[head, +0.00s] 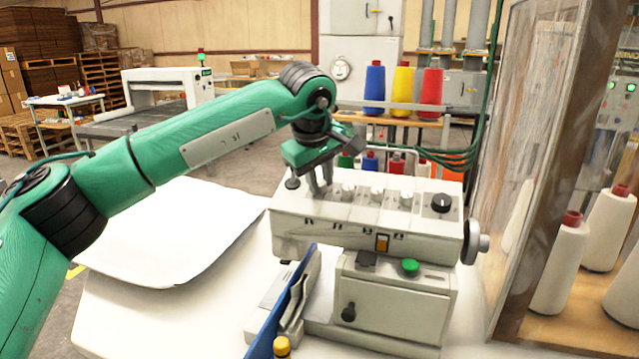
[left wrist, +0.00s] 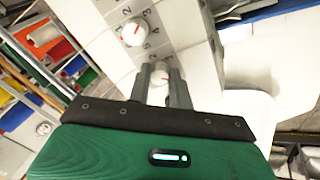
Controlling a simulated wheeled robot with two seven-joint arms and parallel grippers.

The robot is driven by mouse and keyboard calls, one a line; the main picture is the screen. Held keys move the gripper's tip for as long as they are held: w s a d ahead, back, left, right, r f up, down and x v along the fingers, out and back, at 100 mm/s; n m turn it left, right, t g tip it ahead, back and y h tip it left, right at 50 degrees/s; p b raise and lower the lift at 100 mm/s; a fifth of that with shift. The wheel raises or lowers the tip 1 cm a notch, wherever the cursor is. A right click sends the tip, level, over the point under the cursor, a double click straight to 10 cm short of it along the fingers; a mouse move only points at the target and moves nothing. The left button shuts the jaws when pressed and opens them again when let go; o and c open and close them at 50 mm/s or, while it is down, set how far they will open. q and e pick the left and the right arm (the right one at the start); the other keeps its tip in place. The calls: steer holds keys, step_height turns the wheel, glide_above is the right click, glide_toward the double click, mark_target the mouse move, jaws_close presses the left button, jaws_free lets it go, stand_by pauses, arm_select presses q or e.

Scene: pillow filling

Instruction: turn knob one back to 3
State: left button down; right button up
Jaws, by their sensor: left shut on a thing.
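The white machine (head: 300,211) has a row of white knobs along its sloping top. My left gripper (head: 321,190) reaches down over the left end of this row and hides the leftmost knob, knob one, in the head view. In the left wrist view the fingers (left wrist: 161,82) are shut on knob one (left wrist: 160,71), one finger on each side. A bit of its red mark shows, but I cannot read its setting. The neighbouring white knob (left wrist: 134,32) has a red pointer and printed numerals around it. My right gripper is not in view.
A green button (head: 410,266) is on the lower front. Thread cones (head: 402,90) stand behind. A clear panel (head: 530,150) rises at right. White fabric (head: 165,235) lies at left.

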arm_select(q)
steer(key=shift+n, duration=0.9)
steer(key=shift+n+b, duration=0.5)
steer(key=shift+n, duration=0.5)
steer(key=n, duration=0.2)
steer(key=shift+w+n+b, duration=0.1)
steer(key=shift+n+b, duration=0.2)
steer(key=shift+b, duration=0.05)
steer(key=shift+r+n+y+b, duration=0.15)
steer(key=shift+n+b, duration=0.15)
steer(key=shift+n, duration=1.25)
steer(key=shift+n+y+b, duration=0.15)
steer(key=shift+n+b, duration=0.15)
steer(key=shift+n, duration=1.25)
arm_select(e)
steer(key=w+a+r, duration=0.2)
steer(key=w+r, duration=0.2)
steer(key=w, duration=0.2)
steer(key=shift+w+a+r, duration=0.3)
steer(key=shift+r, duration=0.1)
arm_select(q)
steer(key=c, duration=1.3)
jaws_free()
steer(key=shift+d, duration=0.1)
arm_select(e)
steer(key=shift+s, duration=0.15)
arm_select(q)
steer(key=shift+o, duration=0.2)
